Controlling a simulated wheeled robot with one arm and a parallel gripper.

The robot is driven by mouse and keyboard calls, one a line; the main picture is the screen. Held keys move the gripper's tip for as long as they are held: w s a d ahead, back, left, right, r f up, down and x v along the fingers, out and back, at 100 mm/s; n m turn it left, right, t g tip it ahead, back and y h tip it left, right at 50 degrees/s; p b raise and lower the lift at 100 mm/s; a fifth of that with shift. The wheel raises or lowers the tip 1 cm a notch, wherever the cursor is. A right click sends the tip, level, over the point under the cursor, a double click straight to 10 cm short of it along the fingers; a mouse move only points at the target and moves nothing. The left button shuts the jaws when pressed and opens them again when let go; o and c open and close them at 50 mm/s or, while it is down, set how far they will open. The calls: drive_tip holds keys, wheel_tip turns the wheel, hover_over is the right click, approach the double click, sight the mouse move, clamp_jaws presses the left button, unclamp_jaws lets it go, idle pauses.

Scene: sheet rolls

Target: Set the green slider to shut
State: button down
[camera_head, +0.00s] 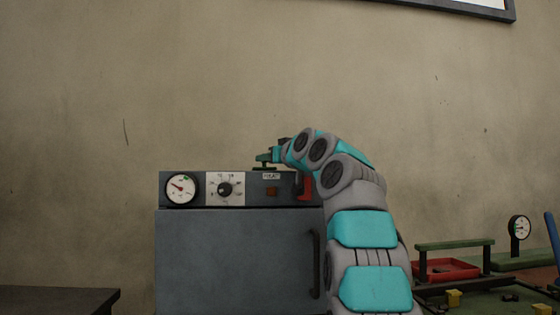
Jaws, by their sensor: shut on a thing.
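The green slider (263,158) stands on top of a grey cabinet (235,260), near the right part of its top edge. It looks like a small dark green handle on a short stem. My arm comes up from the lower right and bends left over the cabinet. My gripper (274,153) is at the slider, shut on it; the fingers are small here and partly hidden by the wrist. The slider's track and its end marks cannot be made out.
The cabinet front has a gauge (181,188), a black dial (225,189), a small label (271,176) and a door handle (316,263). A red part (304,188) sits beside my arm. A bench with a red tray (446,269) is at right, a dark table (55,298) at left.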

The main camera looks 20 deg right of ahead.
drive_tip(key=shift+a, duration=0.15)
drive_tip(key=c, duration=0.6)
unclamp_jaws()
drive_tip(key=shift+a, duration=0.1)
drive_tip(key=shift+s+f+b, duration=0.1)
drive_tip(key=shift+s+b, duration=0.25)
drive_tip(key=shift+s, duration=0.15)
drive_tip(key=s, duration=0.2)
drive_tip(key=s+b, duration=0.1)
drive_tip(key=s, duration=0.1)
drive_tip(key=s+b, duration=0.1)
drive_tip(key=s, duration=0.1)
drive_tip(key=shift+d, duration=0.4)
drive_tip(key=shift+s, duration=0.35)
drive_tip(key=shift+d, duration=0.1)
